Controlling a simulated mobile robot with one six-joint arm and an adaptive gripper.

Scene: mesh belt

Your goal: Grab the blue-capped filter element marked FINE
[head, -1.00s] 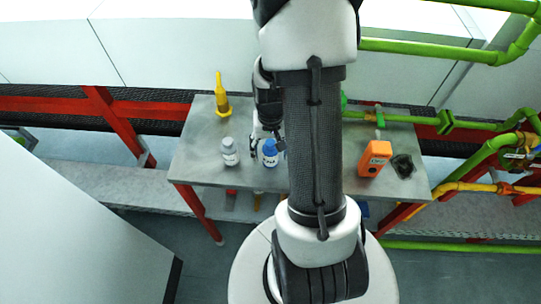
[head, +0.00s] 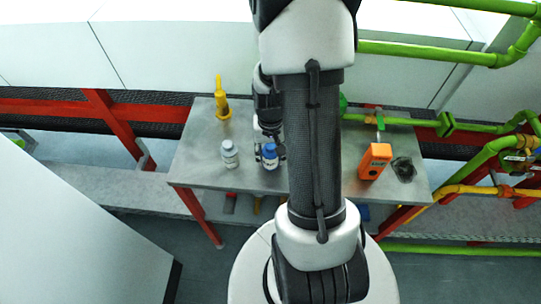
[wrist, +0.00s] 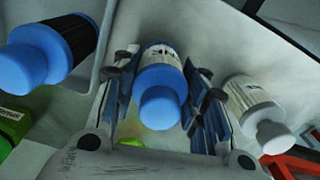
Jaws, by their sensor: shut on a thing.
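The blue-capped filter element (head: 270,159) stands on the grey metal table, with a white body and blue cap. In the wrist view it (wrist: 160,85) sits between my fingers, cap towards the camera. Dark marking shows on its white body, too small to read surely. My gripper (wrist: 162,78) is shut on it, one finger at each side. In the head view my gripper (head: 268,150) is around its upper part, partly hidden by my arm. A white-capped element (head: 230,155) stands just to its left; in the wrist view it (wrist: 254,105) is right of my fingers.
A yellow tool (head: 221,100) stands at the table's back left. An orange meter (head: 375,161) and a dark object (head: 403,168) are at the right.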

